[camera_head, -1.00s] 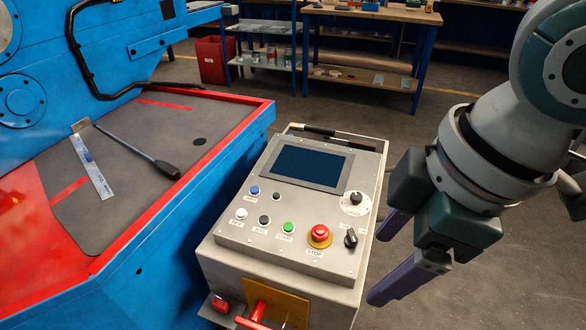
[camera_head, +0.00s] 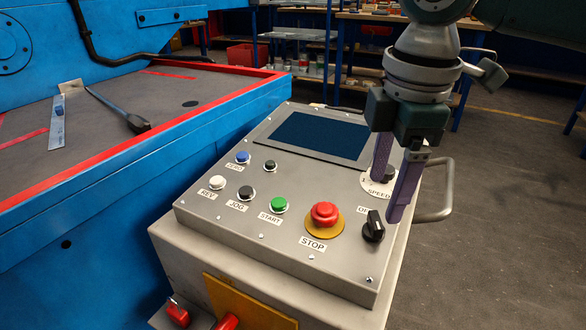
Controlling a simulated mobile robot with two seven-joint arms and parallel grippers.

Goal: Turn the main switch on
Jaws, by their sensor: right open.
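The grey control console (camera_head: 235,232) stands in front of me. A black rotary knob (camera_head: 373,227) sits at the right end of its top panel, by a partly hidden label that seems to begin with "O". Low on the front are a yellow plate (camera_head: 243,303) with a red handle (camera_head: 228,322) and a small red switch (camera_head: 177,313), cut off below. I cannot tell for certain which is the main switch. My right gripper (camera_head: 386,200) is open and empty, its purple fingers pointing down just above the SPEED dial (camera_head: 379,182) and the rotary knob. My left gripper is not in view.
The panel also carries a dark screen (camera_head: 318,136), a red STOP button (camera_head: 324,215), a green START button (camera_head: 279,205) and other buttons. A curved rail (camera_head: 447,190) projects at the right. A blue machine (camera_head: 200,130) flanks the left. Floor at right is clear.

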